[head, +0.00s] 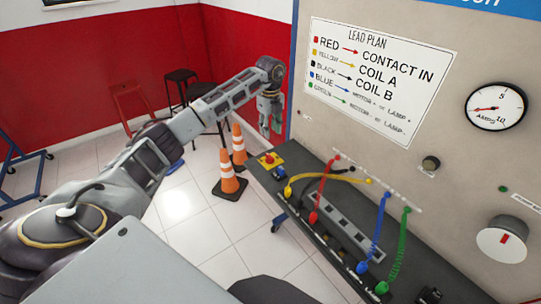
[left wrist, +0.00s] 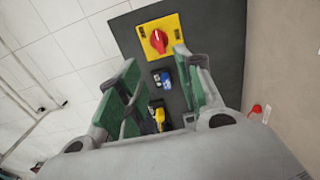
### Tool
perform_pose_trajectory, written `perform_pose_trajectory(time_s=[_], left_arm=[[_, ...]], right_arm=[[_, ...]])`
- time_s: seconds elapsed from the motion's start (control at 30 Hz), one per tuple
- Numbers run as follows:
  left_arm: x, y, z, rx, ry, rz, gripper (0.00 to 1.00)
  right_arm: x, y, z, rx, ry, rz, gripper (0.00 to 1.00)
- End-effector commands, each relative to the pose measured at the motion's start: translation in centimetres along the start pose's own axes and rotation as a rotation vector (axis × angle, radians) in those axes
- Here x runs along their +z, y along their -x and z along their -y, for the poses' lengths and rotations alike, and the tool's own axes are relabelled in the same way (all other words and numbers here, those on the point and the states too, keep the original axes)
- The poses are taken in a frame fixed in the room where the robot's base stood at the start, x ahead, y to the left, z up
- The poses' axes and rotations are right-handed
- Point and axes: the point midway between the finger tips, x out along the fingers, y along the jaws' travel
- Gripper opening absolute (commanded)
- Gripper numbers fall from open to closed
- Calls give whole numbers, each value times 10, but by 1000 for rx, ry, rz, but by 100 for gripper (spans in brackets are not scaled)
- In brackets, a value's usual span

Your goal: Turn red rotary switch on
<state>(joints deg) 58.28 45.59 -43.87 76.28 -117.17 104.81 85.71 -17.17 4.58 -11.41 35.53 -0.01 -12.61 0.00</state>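The red rotary switch (head: 268,159) sits on a yellow plate at the far left end of the dark bench ledge. In the left wrist view the red knob (left wrist: 159,41) shows plainly on its yellow plate (left wrist: 139,34), just beyond the fingertips. My left gripper (head: 270,128) hangs fingers down above and close to the switch in the head view. In the left wrist view my left gripper (left wrist: 153,63) has its green-padded fingers apart, with nothing held between them. The knob appears apart from the fingers. My right gripper is not in view.
The panel (head: 296,112) rises beside the left gripper. Coloured leads, including a yellow lead (head: 305,178) and a red lead (head: 323,190), run along the ledge. A white dial (head: 503,240) is on the panel at right. Orange cones (head: 229,175) stand on the floor left of the ledge.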

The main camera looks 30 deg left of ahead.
Motion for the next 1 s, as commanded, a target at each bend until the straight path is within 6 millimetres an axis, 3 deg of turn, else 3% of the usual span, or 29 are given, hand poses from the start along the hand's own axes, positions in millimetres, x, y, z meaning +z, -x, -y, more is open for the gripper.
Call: perform_pose_trajectory(time_s=[0.33,1.0], left_arm=[[0,-25,0,2,0,-1,36],[-1,-112,0,2,0,-1,36]], right_arm=[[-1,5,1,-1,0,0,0],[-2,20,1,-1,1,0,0]])
